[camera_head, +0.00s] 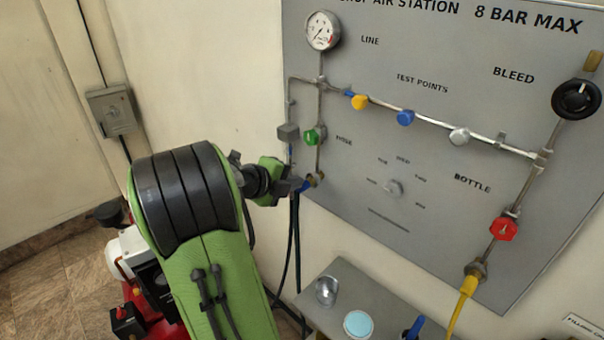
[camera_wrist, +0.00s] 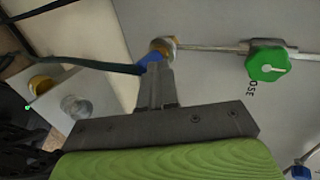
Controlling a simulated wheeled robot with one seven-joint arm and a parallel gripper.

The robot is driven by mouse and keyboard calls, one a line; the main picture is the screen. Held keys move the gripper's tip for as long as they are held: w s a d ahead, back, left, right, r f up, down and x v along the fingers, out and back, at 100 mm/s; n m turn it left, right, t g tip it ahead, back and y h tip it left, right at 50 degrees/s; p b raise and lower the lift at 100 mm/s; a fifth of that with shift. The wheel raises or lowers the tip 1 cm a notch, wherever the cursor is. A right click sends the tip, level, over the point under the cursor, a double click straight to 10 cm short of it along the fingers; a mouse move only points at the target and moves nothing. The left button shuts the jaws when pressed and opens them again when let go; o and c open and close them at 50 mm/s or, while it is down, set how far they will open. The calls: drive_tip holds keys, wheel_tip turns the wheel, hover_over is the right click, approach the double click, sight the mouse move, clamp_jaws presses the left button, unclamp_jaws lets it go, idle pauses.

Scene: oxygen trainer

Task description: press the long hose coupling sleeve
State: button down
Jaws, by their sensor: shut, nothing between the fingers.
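A blue coupling sleeve (camera_head: 306,186) sits at the brass fitting (camera_head: 318,179) at the lower end of the left pipe, with a dark hose (camera_head: 297,240) hanging below. In the wrist view the blue sleeve (camera_wrist: 150,60) lies beside the brass fitting (camera_wrist: 165,46), and the dark hose (camera_wrist: 95,66) runs left from it. My gripper (camera_wrist: 157,72) is shut and empty, its fingertips at the sleeve. They look to touch it or nearly so, but I cannot tell which. In the head view my gripper (camera_head: 298,186) partly hides the sleeve.
A green valve knob (camera_head: 312,136) is just above the fitting; it also shows in the wrist view (camera_wrist: 267,65). The grey panel (camera_head: 330,225) stands close behind. A small shelf (camera_head: 345,280) with a glass and a light-blue lid is below. A yellow hose (camera_head: 460,305) hangs at the right.

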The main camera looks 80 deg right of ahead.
sight(307, 180)
drive_tip(key=d, duration=0.1)
drive_tip(key=s+d, duration=0.1)
drive_tip(key=d, duration=0.1)
drive_tip(key=shift+s+r+p, duration=0.15)
drive_tip(key=shift+s+p, duration=0.15)
drive_tip(key=shift+s+d+b, duration=0.15)
drive_tip(key=shift+d+b, duration=0.05)
drive_tip(key=shift+b, duration=0.35)
drive_tip(key=shift+s+d+b, duration=0.25)
drive_tip(key=shift+d+b, duration=0.25)
drive_tip(key=shift+b, duration=0.25)
